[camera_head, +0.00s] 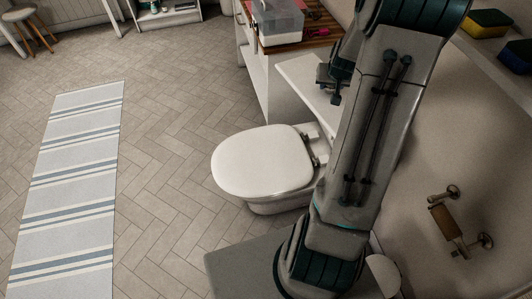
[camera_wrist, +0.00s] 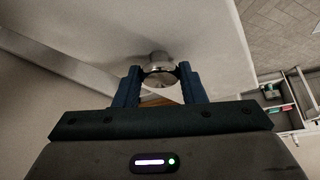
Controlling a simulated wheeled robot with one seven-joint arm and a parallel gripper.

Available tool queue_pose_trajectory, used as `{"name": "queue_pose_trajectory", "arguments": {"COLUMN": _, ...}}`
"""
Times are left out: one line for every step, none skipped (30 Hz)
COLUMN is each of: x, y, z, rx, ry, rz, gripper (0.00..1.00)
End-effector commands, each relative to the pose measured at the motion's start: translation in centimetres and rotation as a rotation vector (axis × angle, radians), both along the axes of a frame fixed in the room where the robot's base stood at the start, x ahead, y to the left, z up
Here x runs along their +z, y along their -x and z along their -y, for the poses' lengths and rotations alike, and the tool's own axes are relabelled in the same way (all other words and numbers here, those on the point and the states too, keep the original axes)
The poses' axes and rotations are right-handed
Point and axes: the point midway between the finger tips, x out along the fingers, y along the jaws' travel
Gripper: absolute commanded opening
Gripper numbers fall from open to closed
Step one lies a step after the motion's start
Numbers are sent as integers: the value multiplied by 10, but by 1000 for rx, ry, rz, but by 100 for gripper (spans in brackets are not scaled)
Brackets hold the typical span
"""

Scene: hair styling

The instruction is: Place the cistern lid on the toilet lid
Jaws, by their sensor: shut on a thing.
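The toilet (camera_head: 272,205) stands in the middle of the head view with its white oval toilet lid (camera_head: 262,160) closed and bare. The cistern lid (camera_head: 298,76) is a flat white slab behind it, partly hidden by my arm; its pale face fills much of the wrist view (camera_wrist: 80,35). My gripper (camera_wrist: 158,76) is shut on the round metal knob (camera_wrist: 157,60) of the cistern lid. In the head view, my gripper (camera_head: 330,82) shows at the slab's right side, apart from the toilet lid. The cistern is mostly hidden behind my arm.
A white cabinet (camera_head: 256,70) with a wooden top holds a clear box (camera_head: 278,20) behind the slab. A paper holder (camera_head: 450,230) and a shelf with sponges (camera_head: 490,20) are on the right wall. A striped rug (camera_head: 70,185) lies left; the tiled floor between is clear.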

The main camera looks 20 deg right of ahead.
Motion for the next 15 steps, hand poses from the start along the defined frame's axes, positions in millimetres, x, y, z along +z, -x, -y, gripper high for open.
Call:
{"name": "queue_pose_trajectory", "arguments": {"x": 10, "y": -6, "z": -12, "rx": 22, "ry": 1, "rz": 2, "gripper": 0}}
{"name": "queue_pose_trajectory", "arguments": {"x": 12, "y": -8, "z": -19, "rx": 34, "ry": 1, "rz": 2, "gripper": 0}}
{"name": "queue_pose_trajectory", "arguments": {"x": 15, "y": -11, "z": -27, "rx": 47, "ry": 1, "rz": 2, "gripper": 0}}
{"name": "queue_pose_trajectory", "arguments": {"x": 17, "y": -14, "z": -34, "rx": 60, "ry": 1, "rz": 1, "gripper": 0}}
{"name": "queue_pose_trajectory", "arguments": {"x": 18, "y": -16, "z": -40, "rx": 71, "ry": -1, "rz": 1, "gripper": 0}}
{"name": "queue_pose_trajectory", "arguments": {"x": 21, "y": -19, "z": -49, "rx": 86, "ry": 0, "rz": 1, "gripper": 0}}
{"name": "queue_pose_trajectory", "arguments": {"x": 23, "y": -21, "z": -56, "rx": 97, "ry": 0, "rz": 2, "gripper": 0}}
{"name": "queue_pose_trajectory", "arguments": {"x": 25, "y": -23, "z": -63, "rx": 109, "ry": 0, "rz": 2, "gripper": 0}}
{"name": "queue_pose_trajectory", "arguments": {"x": 27, "y": -25, "z": -72, "rx": 124, "ry": 0, "rz": 1, "gripper": 0}}
{"name": "queue_pose_trajectory", "arguments": {"x": 29, "y": -26, "z": -78, "rx": 134, "ry": -1, "rz": 2, "gripper": 0}}
{"name": "queue_pose_trajectory", "arguments": {"x": 31, "y": -28, "z": -85, "rx": 146, "ry": -1, "rz": 2, "gripper": 0}}
{"name": "queue_pose_trajectory", "arguments": {"x": 33, "y": -30, "z": -94, "rx": 161, "ry": 0, "rz": 2, "gripper": 0}}
{"name": "queue_pose_trajectory", "arguments": {"x": 35, "y": -31, "z": -101, "rx": 173, "ry": -1, "rz": 2, "gripper": 0}}
{"name": "queue_pose_trajectory", "arguments": {"x": 37, "y": -32, "z": -107, "rx": 184, "ry": 0, "rz": 2, "gripper": 0}}
{"name": "queue_pose_trajectory", "arguments": {"x": 39, "y": -34, "z": -117, "rx": 200, "ry": 0, "rz": 1, "gripper": 0}}
